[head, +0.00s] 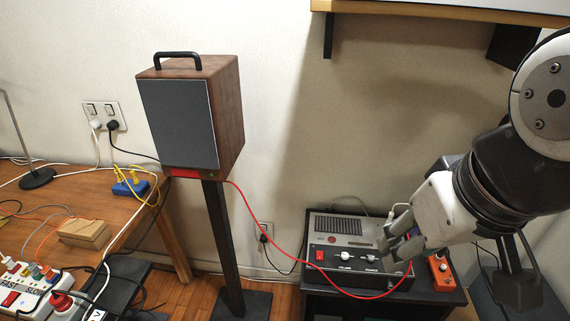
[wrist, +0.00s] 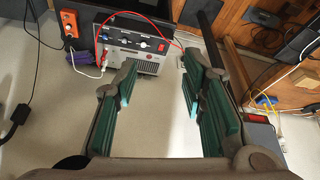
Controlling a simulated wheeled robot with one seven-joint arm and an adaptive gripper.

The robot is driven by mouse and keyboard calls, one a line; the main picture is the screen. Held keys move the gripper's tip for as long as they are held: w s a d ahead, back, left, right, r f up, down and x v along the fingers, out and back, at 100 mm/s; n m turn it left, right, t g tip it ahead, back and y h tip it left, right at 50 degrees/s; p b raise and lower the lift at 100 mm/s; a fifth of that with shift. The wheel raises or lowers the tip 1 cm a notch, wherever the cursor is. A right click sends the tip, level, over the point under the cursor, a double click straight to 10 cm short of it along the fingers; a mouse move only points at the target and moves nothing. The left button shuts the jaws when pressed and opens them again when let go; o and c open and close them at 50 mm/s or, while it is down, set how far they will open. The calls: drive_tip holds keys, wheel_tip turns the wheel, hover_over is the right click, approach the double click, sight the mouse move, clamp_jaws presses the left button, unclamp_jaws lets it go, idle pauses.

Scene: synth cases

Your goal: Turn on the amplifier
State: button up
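The amplifier (head: 338,228) is a grey box with a vented top and a dark front panel with knobs. It stands on a black stand at the lower middle of the head view, and in the wrist view it is at the top (wrist: 136,60). A red switch (head: 320,254) sits at the left of its front panel; it also shows in the wrist view (wrist: 162,47). I cannot tell the switch's position. My gripper (head: 402,243) is by the amplifier's right end, hiding part of it. In the wrist view its green-padded fingers (wrist: 160,72) are apart and empty.
A red cable (head: 272,247) runs from the speaker (head: 185,115) past the amplifier's front. An orange box (head: 441,268) is right of the amplifier. A shelf (head: 440,12) overhangs above. A wooden table (head: 130,205) with power strips and cables is at left.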

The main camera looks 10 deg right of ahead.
drive_tip(key=shift+c, duration=0.6)
drive_tip(key=shift+w, duration=0.1)
drive_tip(key=c, duration=0.5)
drive_tip(key=shift+w+f, duration=0.1)
drive_tip(key=shift+w, duration=0.1)
clamp_jaws()
drive_tip(key=w+f+n+g+h+b, duration=0.1)
drive_tip(key=w+f+n+g+b, duration=0.2)
drive_tip(key=w, duration=0.7)
drive_tip(key=w+f+n+g+y+b, duration=0.1)
drive_tip(key=w+f+n+b, duration=0.6)
drive_tip(key=w+f, duration=1.5)
wheel_tip(320, 180, down, 4)
drive_tip(key=n+g, duration=0.1)
drive_tip(key=n, duration=0.4)
drive_tip(key=shift+w+r+g, duration=0.25)
drive_tip(key=shift+g, duration=0.05)
drive_tip(key=shift+a, duration=0.1)
